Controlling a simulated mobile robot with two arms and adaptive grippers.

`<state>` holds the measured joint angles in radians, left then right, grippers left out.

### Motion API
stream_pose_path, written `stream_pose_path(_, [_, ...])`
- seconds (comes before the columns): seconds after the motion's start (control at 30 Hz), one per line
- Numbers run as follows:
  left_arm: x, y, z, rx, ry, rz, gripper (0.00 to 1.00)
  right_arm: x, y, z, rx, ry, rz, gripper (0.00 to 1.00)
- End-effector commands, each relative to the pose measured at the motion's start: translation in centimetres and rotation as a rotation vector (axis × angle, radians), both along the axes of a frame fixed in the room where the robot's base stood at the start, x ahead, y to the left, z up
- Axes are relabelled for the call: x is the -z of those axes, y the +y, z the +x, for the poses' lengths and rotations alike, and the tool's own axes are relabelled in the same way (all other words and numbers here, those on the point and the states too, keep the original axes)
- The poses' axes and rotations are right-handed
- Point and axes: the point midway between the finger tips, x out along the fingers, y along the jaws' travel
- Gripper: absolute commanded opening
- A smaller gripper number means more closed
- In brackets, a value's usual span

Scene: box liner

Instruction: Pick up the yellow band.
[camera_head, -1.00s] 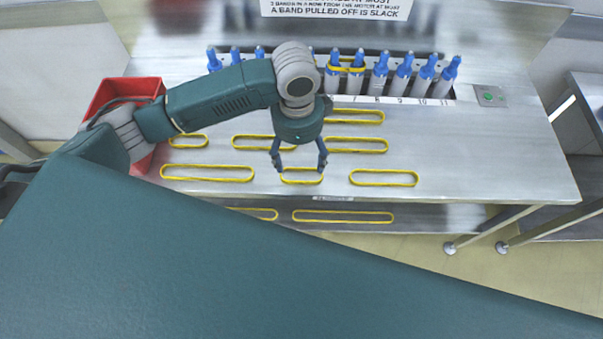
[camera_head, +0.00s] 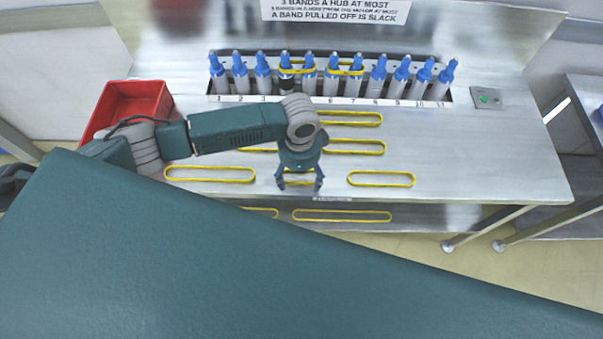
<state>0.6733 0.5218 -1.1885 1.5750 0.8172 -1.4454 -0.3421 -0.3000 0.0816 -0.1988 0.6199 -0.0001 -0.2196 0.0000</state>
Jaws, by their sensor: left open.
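Several yellow bands lie flat as loops on the metal table. A short yellow band (camera_head: 299,184) is at the front middle, directly under my left gripper (camera_head: 300,187). The gripper points down and is open, with one finger near each end of this band and nothing held. The gripper body and wrist hide part of the band, and I cannot tell if the fingers touch it. Longer bands lie to its left (camera_head: 210,181) and right (camera_head: 381,186). Others lie behind (camera_head: 354,154) and further back (camera_head: 352,124); my forearm covers another. My right gripper is not in view.
A row of blue-topped numbered hubs (camera_head: 380,75) stands along the back, with yellow bands around some. A red bin (camera_head: 130,98) is at the left. A lower shelf holds more bands (camera_head: 341,221). A green button plate (camera_head: 487,98) is at back right. The table's right side is clear.

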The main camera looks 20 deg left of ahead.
Motion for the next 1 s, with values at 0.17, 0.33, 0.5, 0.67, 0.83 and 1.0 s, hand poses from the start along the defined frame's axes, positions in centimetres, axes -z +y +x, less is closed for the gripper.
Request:
stream_pose_path(0.17, [0.1,0.0,0.0,0.001,-0.001,-0.001,0.74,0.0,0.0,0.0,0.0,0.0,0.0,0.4])
stream_pose_path(0.33, [0.1,0.0,0.0,0.0,0.0,-0.001,0.48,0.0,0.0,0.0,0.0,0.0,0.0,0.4])
stream_pose_path(0.5, [0.1,0.0,0.0,0.0,-0.001,-0.001,0.36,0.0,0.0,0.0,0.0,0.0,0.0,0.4])
stream_pose_path(0.67, [0.1,0.0,0.0,0.0,-0.001,-0.001,0.36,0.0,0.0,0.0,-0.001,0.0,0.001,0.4])
stream_pose_path(0.83, [-0.2,0.0,0.1,0.0,-0.002,-0.002,0.36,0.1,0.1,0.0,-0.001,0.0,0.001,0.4])
stream_pose_path(1.0, [-1.6,0.0,0.1,0.0,-0.003,-0.002,0.36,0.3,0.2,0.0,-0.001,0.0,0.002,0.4])
